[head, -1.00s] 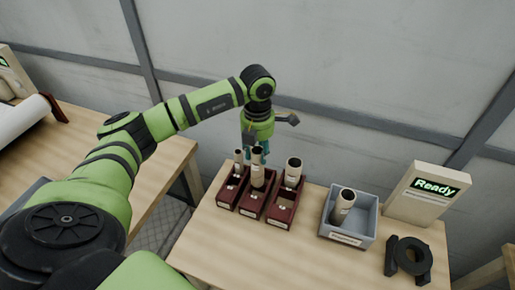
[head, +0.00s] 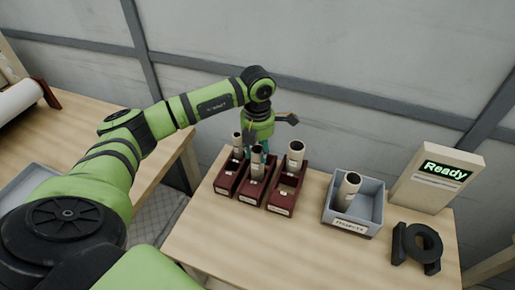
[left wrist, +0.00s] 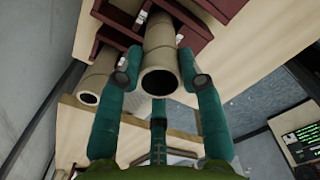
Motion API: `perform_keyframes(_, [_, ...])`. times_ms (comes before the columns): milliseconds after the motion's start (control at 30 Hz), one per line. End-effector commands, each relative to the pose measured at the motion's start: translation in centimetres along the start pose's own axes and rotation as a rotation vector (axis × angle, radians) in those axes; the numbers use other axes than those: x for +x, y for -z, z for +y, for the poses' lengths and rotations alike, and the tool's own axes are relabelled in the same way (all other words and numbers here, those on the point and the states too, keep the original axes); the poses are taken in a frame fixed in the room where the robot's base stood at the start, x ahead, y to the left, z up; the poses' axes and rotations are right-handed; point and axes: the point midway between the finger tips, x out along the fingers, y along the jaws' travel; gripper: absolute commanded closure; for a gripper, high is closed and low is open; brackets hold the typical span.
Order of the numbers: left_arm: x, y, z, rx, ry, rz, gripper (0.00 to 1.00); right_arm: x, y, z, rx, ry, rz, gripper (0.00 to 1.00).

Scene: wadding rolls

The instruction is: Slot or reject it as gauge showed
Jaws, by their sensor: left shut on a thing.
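My left gripper (head: 257,156) is over the middle of three dark red slotted racks (head: 253,198). It is shut on a tan tube-like roll (head: 257,168), which stands upright at the middle rack. In the left wrist view the roll (left wrist: 160,55) lies between the teal fingers, its open end toward the camera. Whether its lower end rests on the rack floor is hidden. A thinner roll (head: 237,147) stands in the left rack and a thicker one (head: 295,157) in the right rack. A grey rejects bin (head: 352,227) holds another roll (head: 348,190). My right gripper is out of view.
A black ring-shaped gauge (head: 416,246) stands at the right of the table, before a display (head: 441,172) reading "Ready" in green. Bare table lies in front of the racks. A second table at the left carries a large white roll (head: 20,100).

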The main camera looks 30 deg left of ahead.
Motion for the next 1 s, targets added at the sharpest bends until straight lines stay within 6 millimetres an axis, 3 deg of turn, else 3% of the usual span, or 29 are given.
perform_keyframes(467, [0.9, 0.0, 0.0, 0.0, 0.0, 0.0, 0.81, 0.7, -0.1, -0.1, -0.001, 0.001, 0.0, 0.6])
perform_keyframes(500, [0.9, 0.0, 0.0, 0.0, 0.0, 0.0, 0.5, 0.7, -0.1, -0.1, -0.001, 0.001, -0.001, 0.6])
perform_keyframes(533, [0.9, 0.0, 0.0, 0.0, 0.0, 0.0, 0.38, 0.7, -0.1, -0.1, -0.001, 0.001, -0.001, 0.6])
perform_keyframes(567, [0.9, 0.0, 0.0, 0.0, 0.0, 0.0, 0.35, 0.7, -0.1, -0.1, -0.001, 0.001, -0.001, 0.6])
perform_keyframes(867, [0.9, 0.0, 0.0, 0.0, 0.0, 0.0, 0.35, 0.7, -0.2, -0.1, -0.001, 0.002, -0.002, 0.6])
perform_keyframes(1000, [-0.1, -0.1, 0.1, -0.001, -0.001, -0.004, 0.35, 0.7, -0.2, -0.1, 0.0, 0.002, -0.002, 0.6])
